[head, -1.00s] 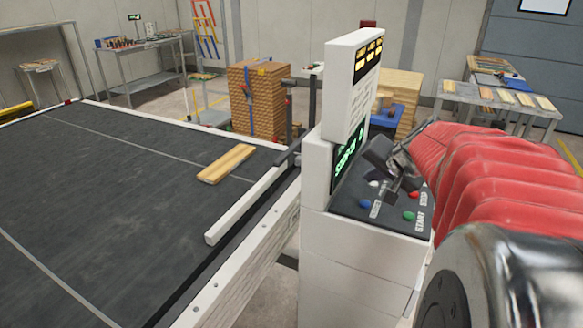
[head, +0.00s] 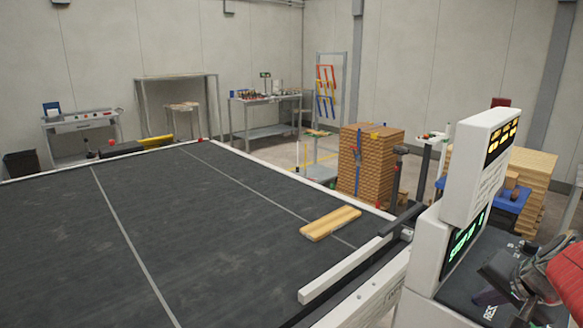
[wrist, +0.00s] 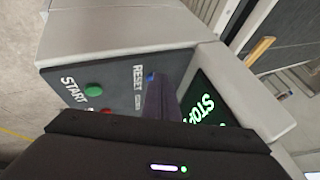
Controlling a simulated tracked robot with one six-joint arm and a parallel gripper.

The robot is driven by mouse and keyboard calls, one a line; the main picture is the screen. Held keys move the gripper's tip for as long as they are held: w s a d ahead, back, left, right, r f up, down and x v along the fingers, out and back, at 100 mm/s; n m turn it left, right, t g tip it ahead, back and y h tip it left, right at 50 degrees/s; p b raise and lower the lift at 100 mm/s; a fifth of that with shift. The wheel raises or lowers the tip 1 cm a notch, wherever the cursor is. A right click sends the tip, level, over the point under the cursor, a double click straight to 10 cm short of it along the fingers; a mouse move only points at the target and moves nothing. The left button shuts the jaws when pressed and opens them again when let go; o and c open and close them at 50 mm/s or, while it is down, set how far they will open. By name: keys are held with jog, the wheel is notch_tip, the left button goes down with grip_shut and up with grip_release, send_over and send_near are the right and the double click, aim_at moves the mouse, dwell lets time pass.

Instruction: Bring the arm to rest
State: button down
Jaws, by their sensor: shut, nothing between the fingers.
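My gripper (head: 492,296) is at the lower right of the head view, just over the dark sloping control panel (head: 462,282) of the white console. My red-sleeved arm enters from the right edge. In the wrist view, my gripper's dark fingers (wrist: 158,98) are together with nothing between them, and they cover part of the panel. A green START button (wrist: 93,90), a red button (wrist: 106,112) partly hidden by my gripper, and a blue button (wrist: 150,77) by RESET show there. I cannot tell whether the fingertips touch the panel.
The console's green-lit screen (head: 467,238) is beside my gripper. A wide black conveyor bed (head: 190,235) fills the left, with a wooden board (head: 330,223) on it. A white rail (head: 345,270) runs along its near edge. Stacked boards (head: 368,160) stand behind.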

jog(key=s+a+n, duration=0.4)
jog(key=a, duration=0.5)
jog(key=s+a+f+n+g+y, duration=0.1)
jog(key=s+a+n, duration=0.2)
jog(key=a, duration=0.6)
jog(key=s+a+n, duration=0.4)
jog(key=a, duration=0.5)
jog(key=shift+s+a+f+n+g+y, duration=0.2)
jog(key=shift+s+a+n+g+y, duration=0.1)
jog(key=shift+s+a, duration=0.1)
